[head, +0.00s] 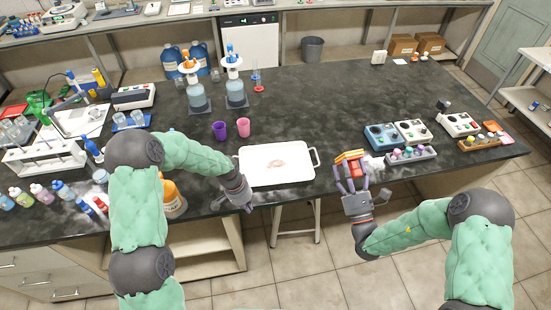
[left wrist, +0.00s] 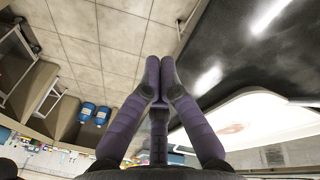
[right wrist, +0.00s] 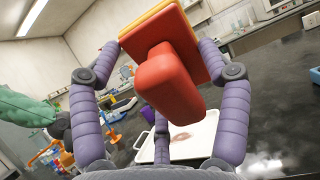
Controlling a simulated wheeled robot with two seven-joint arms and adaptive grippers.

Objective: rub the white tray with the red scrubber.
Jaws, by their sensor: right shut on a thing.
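The white tray (head: 253,175) lies flat on the dark bench near its front edge, with a reddish-brown smear (head: 286,164) in its middle. My right gripper (head: 351,177) is shut on the red scrubber (head: 350,158), holding it to the right of the tray, apart from it. In the right wrist view the scrubber (right wrist: 166,86) shows a red handle, a red plate and a yellow-orange layer between the fingers. My left gripper (head: 246,205) is at the tray's front left corner. Its fingers meet in the left wrist view (left wrist: 160,68) with nothing between them.
A purple cup (head: 219,130) and a pink cup (head: 243,127) stand behind the tray's left end. A rack with colored knobs (head: 410,156) sits right of the scrubber, with control boxes (head: 381,137) behind it. An orange bottle (head: 173,199) stands beside my left arm. The bench behind the tray is mostly clear.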

